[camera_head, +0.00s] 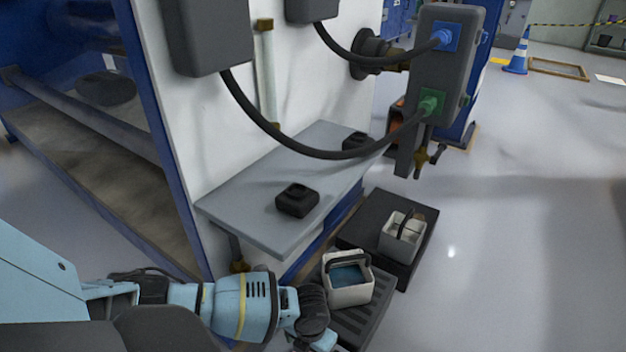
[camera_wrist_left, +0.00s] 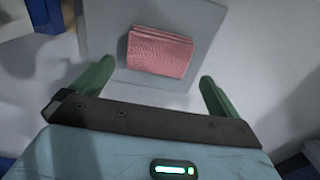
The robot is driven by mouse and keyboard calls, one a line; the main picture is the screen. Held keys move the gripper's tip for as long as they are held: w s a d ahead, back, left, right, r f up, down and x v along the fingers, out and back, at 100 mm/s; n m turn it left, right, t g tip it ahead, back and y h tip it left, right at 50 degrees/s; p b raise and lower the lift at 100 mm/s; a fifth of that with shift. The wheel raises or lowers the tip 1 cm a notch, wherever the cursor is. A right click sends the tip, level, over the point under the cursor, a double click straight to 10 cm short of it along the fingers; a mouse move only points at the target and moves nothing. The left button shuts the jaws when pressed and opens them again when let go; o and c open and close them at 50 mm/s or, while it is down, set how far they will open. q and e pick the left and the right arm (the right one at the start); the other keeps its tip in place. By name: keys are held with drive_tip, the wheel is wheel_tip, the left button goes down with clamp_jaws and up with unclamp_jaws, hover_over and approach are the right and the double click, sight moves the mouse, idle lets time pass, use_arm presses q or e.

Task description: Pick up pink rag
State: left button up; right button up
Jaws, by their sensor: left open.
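In the left wrist view, the folded pink rag (camera_wrist_left: 160,53) lies on a light grey flat surface (camera_wrist_left: 106,20). My left gripper (camera_wrist_left: 156,72) is open, with its two green fingers apart on either side of the rag's near edge. The rag is not between closed fingers, and I cannot tell the exact height of the gripper above it. In the head view my left arm reaches in from the left along the bottom, and its gripper end is mostly cut off or hidden. The rag does not show in the head view. My right gripper is not in view.
A grey shelf (camera_head: 275,215) with two black objects juts from the machine. A black hose (camera_head: 300,150) hangs above the shelf. Open floor lies to the right.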

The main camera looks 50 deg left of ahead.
use_arm(q)
wheel_tip(320, 180, down, 2)
drive_tip(key=shift+b, duration=0.35)
wheel_tip(320, 180, down, 5)
drive_tip(key=b, duration=0.3)
drive_tip(key=shift+f, duration=0.1)
drive_tip(key=c, duration=0.7)
